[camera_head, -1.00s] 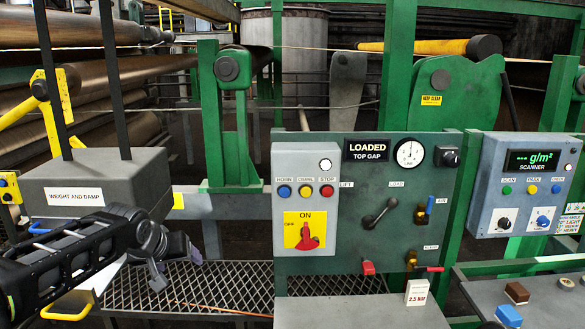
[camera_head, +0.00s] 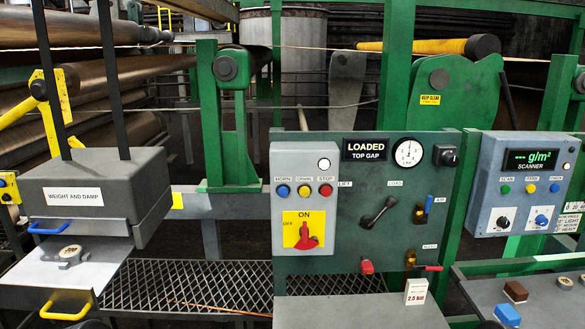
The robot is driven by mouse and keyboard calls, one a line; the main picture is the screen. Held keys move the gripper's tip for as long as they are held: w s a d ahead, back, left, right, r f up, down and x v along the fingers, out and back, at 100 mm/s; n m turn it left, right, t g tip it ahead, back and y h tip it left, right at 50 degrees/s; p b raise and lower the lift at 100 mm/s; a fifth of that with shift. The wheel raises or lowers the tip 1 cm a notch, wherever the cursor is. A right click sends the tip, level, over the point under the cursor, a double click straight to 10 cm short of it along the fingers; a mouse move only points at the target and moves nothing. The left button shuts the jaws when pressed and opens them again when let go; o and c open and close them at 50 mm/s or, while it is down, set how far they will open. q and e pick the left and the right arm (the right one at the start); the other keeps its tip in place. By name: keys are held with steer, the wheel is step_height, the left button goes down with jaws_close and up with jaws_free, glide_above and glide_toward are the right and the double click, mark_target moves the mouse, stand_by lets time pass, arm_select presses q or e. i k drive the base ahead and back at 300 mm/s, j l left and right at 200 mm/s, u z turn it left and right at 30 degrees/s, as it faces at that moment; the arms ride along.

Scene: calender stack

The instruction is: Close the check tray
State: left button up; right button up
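A small grey holder with a round tan disc (camera_head: 70,253) sits on the tray near the box. A blue handle (camera_head: 47,228) is on the box's lower front edge.
A metal mesh shelf (camera_head: 190,288) lies right of the tray. A green control panel (camera_head: 355,245) stands in the middle, with a scanner box (camera_head: 525,190) to its right.

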mark_target(41, 280)
steer(key=u, duration=1.55)
